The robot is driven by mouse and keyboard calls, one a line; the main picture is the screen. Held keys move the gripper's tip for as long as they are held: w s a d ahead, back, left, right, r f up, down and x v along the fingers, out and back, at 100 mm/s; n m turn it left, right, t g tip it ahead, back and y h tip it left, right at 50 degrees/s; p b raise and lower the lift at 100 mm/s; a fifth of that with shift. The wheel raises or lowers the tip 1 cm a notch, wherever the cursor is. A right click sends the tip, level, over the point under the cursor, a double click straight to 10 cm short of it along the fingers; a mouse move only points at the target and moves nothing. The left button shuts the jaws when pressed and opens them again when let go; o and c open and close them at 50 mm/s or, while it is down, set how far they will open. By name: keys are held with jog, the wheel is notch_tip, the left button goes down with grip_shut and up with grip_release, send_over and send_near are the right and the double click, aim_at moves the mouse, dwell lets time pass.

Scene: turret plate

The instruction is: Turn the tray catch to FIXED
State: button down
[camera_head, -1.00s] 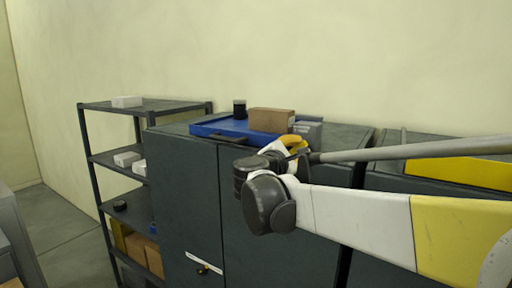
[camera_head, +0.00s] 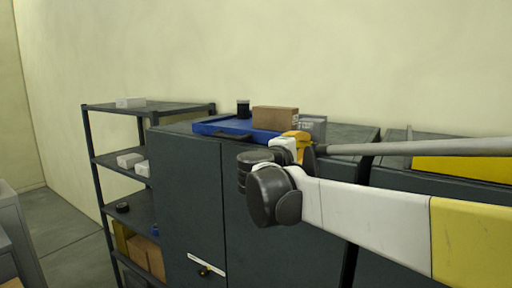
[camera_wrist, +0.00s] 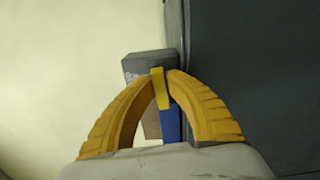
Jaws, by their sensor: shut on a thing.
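The blue tray (camera_head: 212,127) lies on top of the dark cabinet, and its blue edge shows in the wrist view (camera_wrist: 172,124). A grey block (camera_head: 314,125) stands at the tray's right end; it shows behind the fingertips in the wrist view (camera_wrist: 140,66). My gripper (camera_wrist: 162,74) has its yellow curved fingers shut on a small bright yellow piece, seemingly the tray catch (camera_wrist: 160,92), in front of the grey block. In the head view my gripper (camera_head: 298,136) is at the tray's right front corner, and the catch is hidden there. No FIXED mark is readable.
A brown box (camera_head: 275,118) and a dark cylinder (camera_head: 243,108) stand on the tray. An open shelf rack (camera_head: 118,161) with small boxes is at left. A yellow panel (camera_head: 462,170) lies right, behind my arm. The wall is close behind.

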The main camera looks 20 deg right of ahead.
jog(key=shift+m, duration=0.6)
jog(key=c, duration=1.4)
grip_release()
